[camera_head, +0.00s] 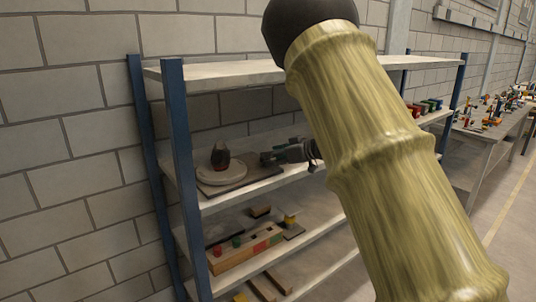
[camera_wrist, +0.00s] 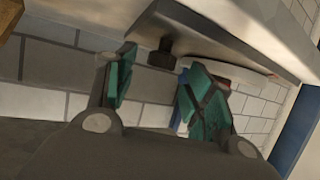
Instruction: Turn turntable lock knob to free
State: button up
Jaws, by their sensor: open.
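The turntable (camera_head: 222,174) is a pale round disc on a flat dark base, on the middle shelf in the head view. A dark reddish object stands on the disc. My gripper (camera_head: 267,158) is at the right end of the base, reaching in from the right. In the wrist view my gripper (camera_wrist: 160,76) is open, its two green-padded fingers apart. A small dark knob (camera_wrist: 162,54) shows beyond and between the fingertips, with a visible gap to both pads. Its lock marking cannot be made out. In the head view the knob is hidden or too small to tell.
The shelf rack has blue posts (camera_head: 181,150) and a top shelf (camera_head: 230,72) close above my gripper. The lower shelf holds a wooden block set (camera_head: 245,250). A pale slab edge (camera_wrist: 225,40) runs close to the fingers in the wrist view. A bench (camera_head: 487,128) stands at right.

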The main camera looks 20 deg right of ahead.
jog(key=shift+p+x, duration=0.45)
jog(key=shift+x, duration=1.2)
jog(key=shift+s, duration=0.1)
jog(key=c, duration=1)
